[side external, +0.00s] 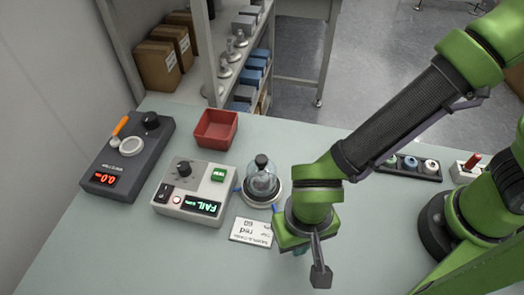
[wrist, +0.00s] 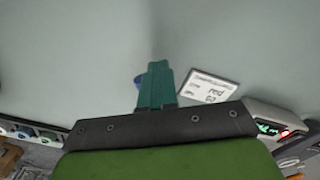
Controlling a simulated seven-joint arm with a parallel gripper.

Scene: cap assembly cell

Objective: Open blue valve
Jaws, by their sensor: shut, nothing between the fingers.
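My gripper (wrist: 158,66) points down at the table with its teal fingers shut together and nothing between them. In the side external view it (side external: 299,251) is in front and to the right of the glass dome (side external: 262,180). A small blue part (wrist: 138,82) shows just left of the fingers in the wrist view, mostly hidden behind them; I cannot tell whether it is the valve or whether they touch. Small blue pieces (side external: 275,207) also show by the dome's base in the side external view, partly covered by my arm.
A white card reading "red 60" (side external: 252,232) lies left of my gripper. A tester reading FAIL (side external: 193,192), a dark scale (side external: 127,158) and a red bin (side external: 215,129) stand further left. A black rack of caps (side external: 408,166) is at the right. The front table is clear.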

